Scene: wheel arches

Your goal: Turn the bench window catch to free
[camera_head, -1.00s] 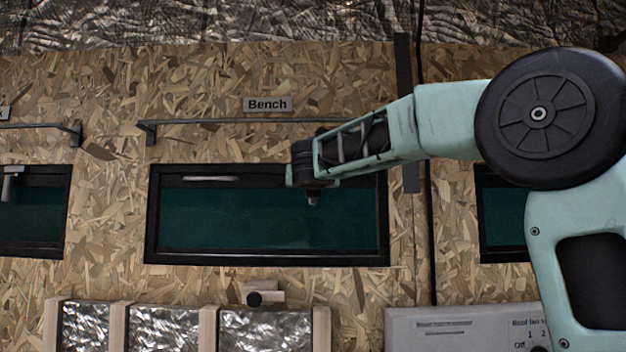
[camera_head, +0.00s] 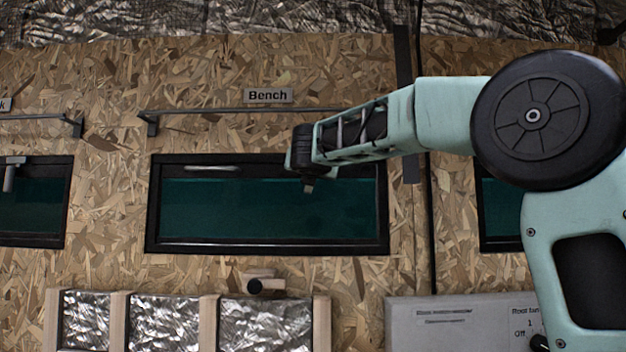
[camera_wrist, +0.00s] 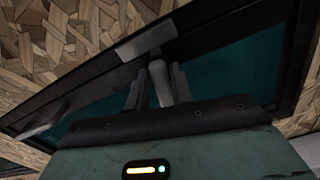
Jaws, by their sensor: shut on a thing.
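The bench window (camera_head: 270,247) has a black frame and dark green pane, below the "Bench" sign (camera_head: 268,95). Its grey catch (camera_wrist: 158,82) shows in the wrist view, with a flat plate (camera_wrist: 146,40) on the top frame bar and a short lever pointing down from it. My gripper (camera_wrist: 157,90) has one finger on each side of the lever and is shut on it. In the head view my gripper (camera_head: 307,184) is at the window's upper edge, right of its middle, and hides the catch. The lever's exact angle is hard to tell.
A pale bar handle (camera_head: 213,168) is on the same frame, left of my gripper. A thin rail (camera_head: 240,110) runs above the window. The left window has its own catch (camera_head: 10,176) hanging down. A wooden block with a dark knob (camera_head: 265,284) is below the window.

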